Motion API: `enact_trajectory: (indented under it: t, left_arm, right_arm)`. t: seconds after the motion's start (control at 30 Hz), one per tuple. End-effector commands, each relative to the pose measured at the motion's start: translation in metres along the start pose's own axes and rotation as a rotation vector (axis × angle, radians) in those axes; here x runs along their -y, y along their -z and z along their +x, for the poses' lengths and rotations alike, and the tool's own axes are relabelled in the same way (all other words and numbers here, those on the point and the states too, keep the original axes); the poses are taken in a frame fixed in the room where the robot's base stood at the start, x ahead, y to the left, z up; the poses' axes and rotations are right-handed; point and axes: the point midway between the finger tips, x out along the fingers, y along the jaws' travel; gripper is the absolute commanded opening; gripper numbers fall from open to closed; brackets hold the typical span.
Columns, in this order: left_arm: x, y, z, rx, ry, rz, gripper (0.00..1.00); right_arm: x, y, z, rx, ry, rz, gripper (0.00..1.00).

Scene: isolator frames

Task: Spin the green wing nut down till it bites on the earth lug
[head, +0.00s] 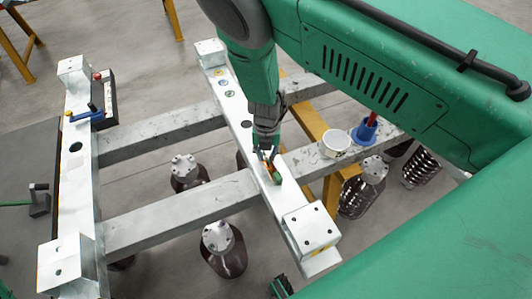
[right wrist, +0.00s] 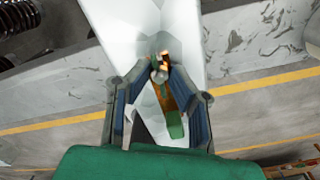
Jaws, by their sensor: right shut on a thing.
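My right gripper (head: 268,158) reaches down onto the white cross beam (head: 240,118) of the frame. In the right wrist view its two blue-padded fingers (right wrist: 160,74) close in around a small grey stud-like piece with copper-coloured parts (right wrist: 164,61). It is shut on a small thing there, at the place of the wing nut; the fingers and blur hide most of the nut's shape. A yellow-orange strip with a green end (right wrist: 175,125) runs from that spot along the beam. The green end also shows beside the fingertips in the head view (head: 277,175). The lug's seating is hidden. My left gripper is not in view.
A white tub (head: 335,145) and a blue cup (head: 365,131) stand right of the gripper on the grey rail. Spring isolators (head: 220,250) stand below. Round stickers mark the beam.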

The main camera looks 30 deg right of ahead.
Motion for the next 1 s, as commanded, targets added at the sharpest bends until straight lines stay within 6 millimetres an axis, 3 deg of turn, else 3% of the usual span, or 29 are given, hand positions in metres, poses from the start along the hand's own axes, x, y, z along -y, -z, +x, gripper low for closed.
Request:
enact_trajectory:
  t: [0.03, 0.07, 0.17, 0.53, 1.0]
  left_arm:
    - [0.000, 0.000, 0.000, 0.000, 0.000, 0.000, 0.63]
    - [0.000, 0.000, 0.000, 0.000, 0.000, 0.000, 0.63]
    - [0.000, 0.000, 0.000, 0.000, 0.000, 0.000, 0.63]
    - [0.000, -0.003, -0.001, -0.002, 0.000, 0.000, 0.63]
    - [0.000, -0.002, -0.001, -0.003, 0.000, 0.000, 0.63]
  right_arm:
    - [-0.002, 0.001, 0.000, -0.002, -0.003, -0.001, 0.00]
    - [-0.002, 0.001, 0.000, -0.002, -0.003, -0.001, 0.28]
    - [-0.002, 0.001, 0.000, -0.002, -0.002, -0.002, 0.63]
    - [-0.001, 0.001, -0.003, -0.002, -0.001, -0.001, 0.63]
    - [-0.002, 0.000, -0.069, -0.001, -0.002, -0.002, 0.63]
